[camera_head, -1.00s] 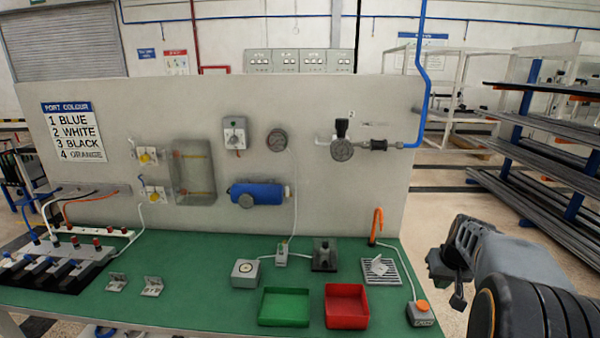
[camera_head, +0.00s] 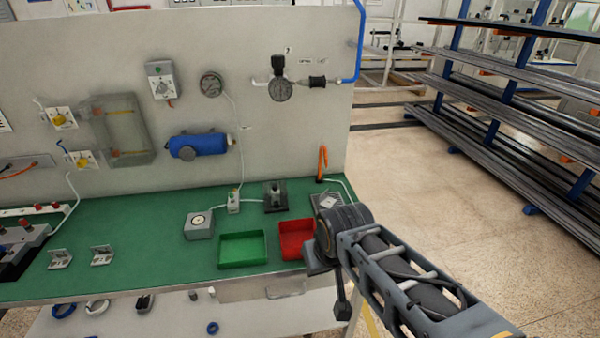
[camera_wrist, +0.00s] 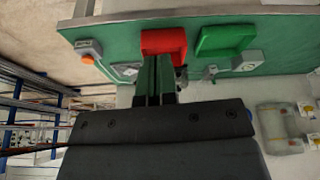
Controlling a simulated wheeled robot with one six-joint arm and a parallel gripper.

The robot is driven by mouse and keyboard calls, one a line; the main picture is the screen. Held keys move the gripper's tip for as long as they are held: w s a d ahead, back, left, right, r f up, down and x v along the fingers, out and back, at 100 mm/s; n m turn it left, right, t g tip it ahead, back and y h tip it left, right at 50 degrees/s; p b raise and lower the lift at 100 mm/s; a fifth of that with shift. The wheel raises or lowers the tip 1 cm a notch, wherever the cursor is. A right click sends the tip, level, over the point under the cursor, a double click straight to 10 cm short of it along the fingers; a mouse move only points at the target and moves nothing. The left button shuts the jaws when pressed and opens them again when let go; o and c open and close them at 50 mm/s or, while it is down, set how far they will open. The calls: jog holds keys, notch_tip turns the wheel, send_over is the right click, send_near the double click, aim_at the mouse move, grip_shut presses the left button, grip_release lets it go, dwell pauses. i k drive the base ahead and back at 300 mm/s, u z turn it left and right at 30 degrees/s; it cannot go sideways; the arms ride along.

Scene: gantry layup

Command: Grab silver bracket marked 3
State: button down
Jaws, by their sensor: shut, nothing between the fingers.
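Two small silver angle brackets stand on the left part of the green bench in the head view, one (camera_head: 60,259) left of the other (camera_head: 102,255). Another small silver piece (camera_head: 328,202) lies on the grey grate at the right end, partly hidden by my arm. No number can be read on any of them. My gripper shows in the wrist view (camera_wrist: 157,58), its dark fingers together and empty, overlapping the red tray (camera_wrist: 163,36) in the picture. In the head view my wrist hangs by the bench's front right, far right of the two brackets.
The green tray (camera_head: 243,250) and the red tray (camera_head: 296,239) sit near the bench front. A grey box with a dial (camera_head: 198,225) is left of them. An upright panel (camera_head: 260,130) backs the bench. Metal racks (camera_head: 500,120) stand at the right. Bench between brackets and dial box is clear.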

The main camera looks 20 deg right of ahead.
aim_at(325, 201)
jog(key=u, duration=2.7)
jog(key=k, duration=1.1)
jog(key=z, duration=1.1)
jog(key=i, duration=1)
jog(key=z, duration=0.05)
